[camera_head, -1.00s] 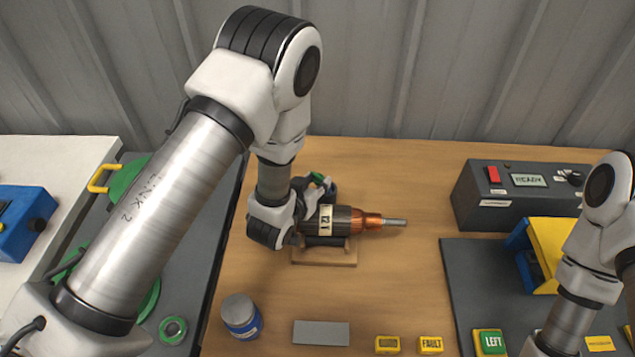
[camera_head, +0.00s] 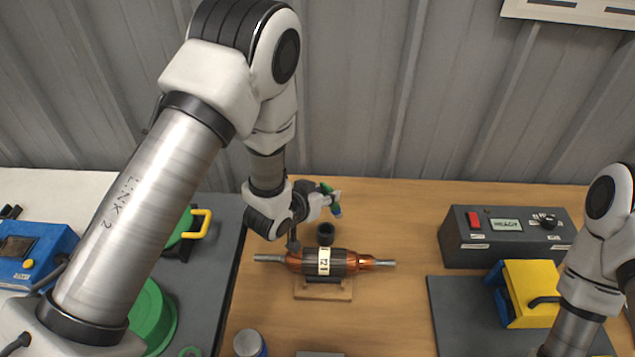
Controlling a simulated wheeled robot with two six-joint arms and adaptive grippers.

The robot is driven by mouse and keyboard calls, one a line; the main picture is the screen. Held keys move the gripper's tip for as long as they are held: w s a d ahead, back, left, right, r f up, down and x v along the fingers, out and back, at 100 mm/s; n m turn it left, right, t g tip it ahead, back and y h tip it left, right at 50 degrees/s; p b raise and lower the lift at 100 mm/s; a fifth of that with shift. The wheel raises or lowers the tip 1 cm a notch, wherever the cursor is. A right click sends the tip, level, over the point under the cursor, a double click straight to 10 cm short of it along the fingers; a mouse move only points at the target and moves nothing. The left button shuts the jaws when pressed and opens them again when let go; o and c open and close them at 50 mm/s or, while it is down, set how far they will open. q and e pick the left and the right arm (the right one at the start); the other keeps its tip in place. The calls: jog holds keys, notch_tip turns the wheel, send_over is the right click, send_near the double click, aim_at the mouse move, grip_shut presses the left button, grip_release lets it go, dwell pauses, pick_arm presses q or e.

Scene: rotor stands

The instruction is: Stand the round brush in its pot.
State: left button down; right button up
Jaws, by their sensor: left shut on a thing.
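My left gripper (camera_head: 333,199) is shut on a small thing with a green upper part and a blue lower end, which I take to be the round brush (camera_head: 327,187). The brush is held tilted, and the fingers cover its middle. A dark round pot (camera_head: 326,233) stands on the table just behind the rotor, its dark opening facing up. The brush's lower end is above the pot in the picture, a little to the right and apart from it. My right arm is at the right edge; its gripper is out of the frame.
A copper-and-black rotor (camera_head: 343,262) lies on a wooden stand (camera_head: 323,294) in front of the pot. A dark control box (camera_head: 510,240) and a yellow-and-blue item (camera_head: 530,292) are to the right. A jar (camera_head: 249,343) is at the front. Table between rotor and box is clear.

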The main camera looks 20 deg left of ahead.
pick_arm(q)
jog(key=w+a+g+p, duration=0.2)
jog(key=w+a, duration=0.2)
notch_tip(320, 180, down, 11)
jog(key=b, duration=0.7)
jog(key=shift+s+b, duration=0.25)
jog(key=shift+b, duration=0.1)
pick_arm(e)
jog(key=f, duration=0.2)
jog(key=w+f, duration=0.1)
jog(key=f, duration=0.2)
jog(key=shift+w+f, duration=0.15)
pick_arm(q)
jog(key=shift+r, duration=0.1)
